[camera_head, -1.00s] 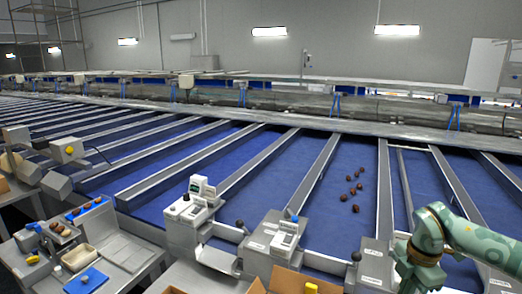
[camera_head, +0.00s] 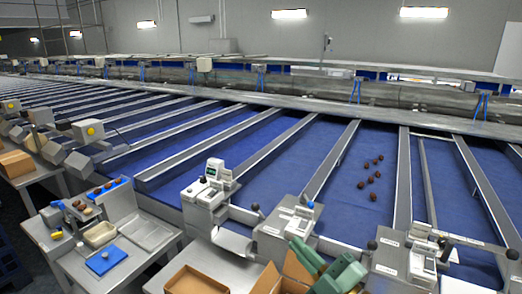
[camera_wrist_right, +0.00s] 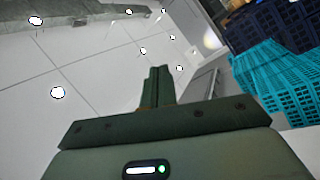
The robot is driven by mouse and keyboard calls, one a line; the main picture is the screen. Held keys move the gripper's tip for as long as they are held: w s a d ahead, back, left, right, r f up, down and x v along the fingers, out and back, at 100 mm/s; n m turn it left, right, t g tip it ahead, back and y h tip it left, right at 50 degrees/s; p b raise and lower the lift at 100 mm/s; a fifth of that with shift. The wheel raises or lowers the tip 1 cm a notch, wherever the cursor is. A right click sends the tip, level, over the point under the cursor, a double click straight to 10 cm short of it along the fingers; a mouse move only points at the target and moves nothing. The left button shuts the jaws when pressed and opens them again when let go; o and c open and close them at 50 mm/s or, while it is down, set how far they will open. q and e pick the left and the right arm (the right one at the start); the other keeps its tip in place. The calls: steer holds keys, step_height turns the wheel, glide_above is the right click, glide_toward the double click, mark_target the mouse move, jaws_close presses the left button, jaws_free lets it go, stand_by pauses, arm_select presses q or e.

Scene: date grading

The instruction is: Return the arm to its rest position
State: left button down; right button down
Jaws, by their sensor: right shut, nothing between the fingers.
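My right gripper (camera_head: 303,250) shows at the bottom of the head view, green, low in front of the weighing stations and over an open cardboard box (camera_head: 290,272). In the right wrist view its two fingers (camera_wrist_right: 158,88) are together with nothing between them. Part of the right arm is cut off by the lower picture edge. My left gripper is not in view.
Blue sorting lanes (camera_head: 345,190) with several dark dates (camera_head: 372,180) lie beyond. A steel side table (camera_head: 150,232) with a blue mat (camera_head: 106,260) stands at left. Teal crates (camera_wrist_right: 275,80) stand near the right gripper in its wrist view.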

steer(key=s+d+f+m+g+h, duration=0.1)
steer(key=s+d+f+m+h, duration=0.1)
steer(key=d+f+m+h, duration=0.5)
steer(key=s+d+f+m+h, duration=0.2)
steer(key=s+d+m+h, duration=0.15)
steer(key=d+h, duration=0.5)
steer(key=s+d+f+m+g+h, duration=0.1)
steer(key=s+d+f+g, duration=0.25)
steer(key=s+f, duration=0.3)
steer(key=s+d+f+g+h, duration=0.2)
steer(key=s+d+f+g, duration=0.1)
steer(key=s+f+g, duration=0.3)
steer(key=s+a+f+g+y+b, duration=0.1)
steer(key=a+f+b, duration=0.1)
steer(key=f, duration=0.8)
steer(key=s+a+f+y+b, duration=0.1)
steer(key=s+f+b, duration=0.15)
steer(key=f, duration=0.75)
steer(key=s+a+f+g+y+b, duration=0.1)
steer(key=a+f+y+b, duration=0.15)
steer(key=f, duration=0.75)
steer(key=s+d+f+m+g+b, duration=0.1)
steer(key=s+f+m+g+b, duration=0.2)
steer(key=s+f, duration=1.7)
step_height(320, 180, down, 3)
steer(key=b, duration=0.3)
steer(key=shift+s+m+y, duration=0.15)
steer(key=shift+m+y, duration=0.15)
steer(key=shift+m, duration=0.05)
